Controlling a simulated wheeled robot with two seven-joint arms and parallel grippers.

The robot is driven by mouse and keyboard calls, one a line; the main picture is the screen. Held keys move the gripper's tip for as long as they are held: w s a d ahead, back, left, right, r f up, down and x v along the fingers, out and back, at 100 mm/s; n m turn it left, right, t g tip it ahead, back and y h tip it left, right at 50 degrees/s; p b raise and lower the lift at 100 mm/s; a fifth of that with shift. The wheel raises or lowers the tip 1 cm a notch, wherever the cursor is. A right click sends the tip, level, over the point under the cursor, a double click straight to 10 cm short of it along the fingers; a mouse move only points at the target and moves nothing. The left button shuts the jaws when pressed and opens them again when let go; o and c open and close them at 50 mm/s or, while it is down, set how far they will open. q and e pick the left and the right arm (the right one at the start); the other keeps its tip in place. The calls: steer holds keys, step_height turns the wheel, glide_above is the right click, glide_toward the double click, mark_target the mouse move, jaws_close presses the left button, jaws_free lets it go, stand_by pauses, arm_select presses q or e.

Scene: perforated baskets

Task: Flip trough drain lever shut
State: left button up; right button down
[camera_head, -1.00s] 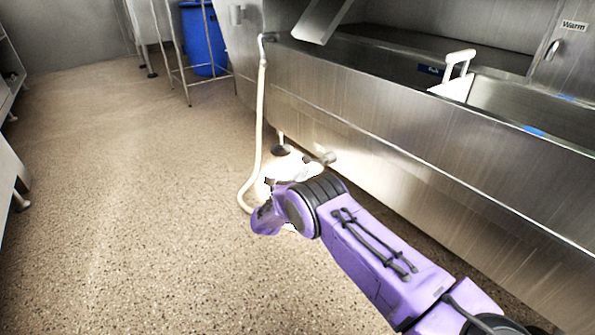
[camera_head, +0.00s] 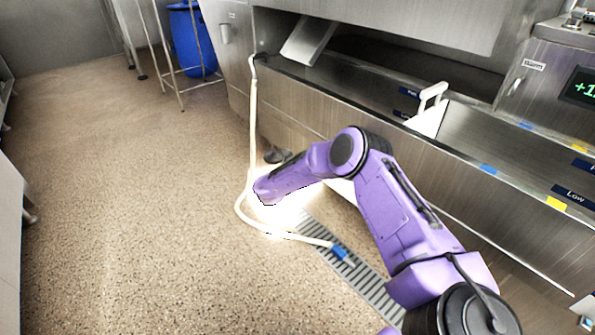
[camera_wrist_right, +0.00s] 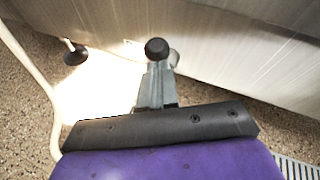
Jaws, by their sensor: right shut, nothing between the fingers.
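The steel trough (camera_head: 385,140) runs along the right of the head view, and its front wall shows at the top of the right wrist view (camera_wrist_right: 240,50). In the wrist view a round black knob (camera_wrist_right: 157,48), which looks like the drain lever's end, stands at the tips of my right gripper (camera_wrist_right: 156,76). The grey fingers are shut with nothing between them. I cannot tell whether they touch the knob. A pale pipe end (camera_wrist_right: 174,58) shows just behind it. In the head view my purple right arm hides the gripper and the lever. My left gripper is not in view.
A white hose (camera_head: 253,130) hangs from the trough's corner to the floor, ending at a blue fitting near the floor grate (camera_head: 350,265). A trough foot (camera_wrist_right: 75,52) stands left of the gripper. A white handle (camera_head: 433,93) sits in the trough. Floor at left is clear.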

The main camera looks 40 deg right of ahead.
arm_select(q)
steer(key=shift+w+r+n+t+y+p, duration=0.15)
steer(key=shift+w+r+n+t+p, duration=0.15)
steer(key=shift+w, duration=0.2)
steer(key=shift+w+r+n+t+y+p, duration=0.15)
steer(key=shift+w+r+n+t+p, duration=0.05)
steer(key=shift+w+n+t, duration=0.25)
arm_select(e)
steer(key=shift+d+r+m+g+y, duration=0.2)
steer(key=shift+d+r+y, duration=0.35)
steer(key=shift+d+y, duration=0.3)
steer(key=shift+d+r+m+g+y, duration=0.1)
steer(key=shift+d+r+m+y, duration=0.1)
steer(key=shift+d+r+y, duration=0.6)
steer(key=shift+d+f+h, duration=0.15)
steer(key=shift+f+h, duration=0.1)
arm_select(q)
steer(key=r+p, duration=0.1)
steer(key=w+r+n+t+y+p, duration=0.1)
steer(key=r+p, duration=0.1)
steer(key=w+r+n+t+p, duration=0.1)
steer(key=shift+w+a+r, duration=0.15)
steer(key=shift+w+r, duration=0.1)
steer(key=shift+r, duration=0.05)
arm_select(e)
steer(key=s+f+v, duration=0.1)
steer(key=v, duration=1.2)
steer(key=shift+a+f, duration=0.25)
steer(key=shift+a, duration=0.15)
